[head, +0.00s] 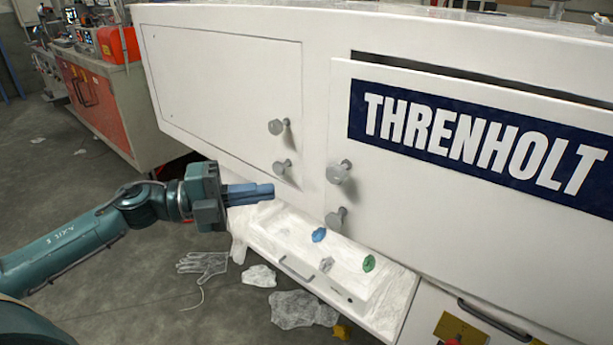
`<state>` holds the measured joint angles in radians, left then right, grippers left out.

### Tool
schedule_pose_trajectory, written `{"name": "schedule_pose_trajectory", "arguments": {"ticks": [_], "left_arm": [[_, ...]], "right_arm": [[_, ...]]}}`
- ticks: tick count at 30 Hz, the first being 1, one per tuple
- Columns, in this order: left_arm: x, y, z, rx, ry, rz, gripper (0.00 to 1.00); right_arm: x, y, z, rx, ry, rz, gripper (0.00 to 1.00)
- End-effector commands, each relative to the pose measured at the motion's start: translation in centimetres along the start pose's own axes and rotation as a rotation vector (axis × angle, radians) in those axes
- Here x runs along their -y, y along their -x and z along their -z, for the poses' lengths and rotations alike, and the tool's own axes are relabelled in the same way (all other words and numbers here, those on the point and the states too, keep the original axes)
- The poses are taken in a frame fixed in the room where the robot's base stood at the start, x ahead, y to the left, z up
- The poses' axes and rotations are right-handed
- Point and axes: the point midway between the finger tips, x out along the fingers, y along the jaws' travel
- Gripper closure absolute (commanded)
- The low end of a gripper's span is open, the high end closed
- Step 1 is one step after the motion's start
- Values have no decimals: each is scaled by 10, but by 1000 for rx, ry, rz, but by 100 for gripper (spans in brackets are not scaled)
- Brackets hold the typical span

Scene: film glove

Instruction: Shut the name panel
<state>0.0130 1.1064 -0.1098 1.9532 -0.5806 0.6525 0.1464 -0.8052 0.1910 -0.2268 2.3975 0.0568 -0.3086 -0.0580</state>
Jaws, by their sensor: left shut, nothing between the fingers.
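The name panel (440,190) is a white door with a dark blue "THRENHOLT" sign (480,140), on the right of the white cabinet. It stands out from the cabinet front, with a dark gap (480,78) along its top edge. Two grey knobs (338,173) stick out near its left edge, one above the other. My left gripper (264,192) is shut and empty, pointing right, left of the lower knob (335,218) and apart from it in the picture. My right gripper is not in view.
A plain panel (220,85) with two knobs (277,127) lies flush on the left. A glove (203,265) and film scraps (300,310) lie on the floor. A workbench (125,100) stands behind left.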

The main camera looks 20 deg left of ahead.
Motion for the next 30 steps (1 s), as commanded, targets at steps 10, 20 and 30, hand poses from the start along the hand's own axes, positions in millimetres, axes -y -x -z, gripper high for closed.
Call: {"name": "schedule_pose_trajectory", "arguments": {"ticks": [10,20,30], "left_arm": [[4,-58,0,-2,-4,5,100],[1,-86,-25,-1,-2,1,100],[0,-90,-28,-1,-1,-1,100]], "right_arm": [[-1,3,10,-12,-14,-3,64],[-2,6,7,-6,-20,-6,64],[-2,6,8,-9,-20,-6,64]]}}
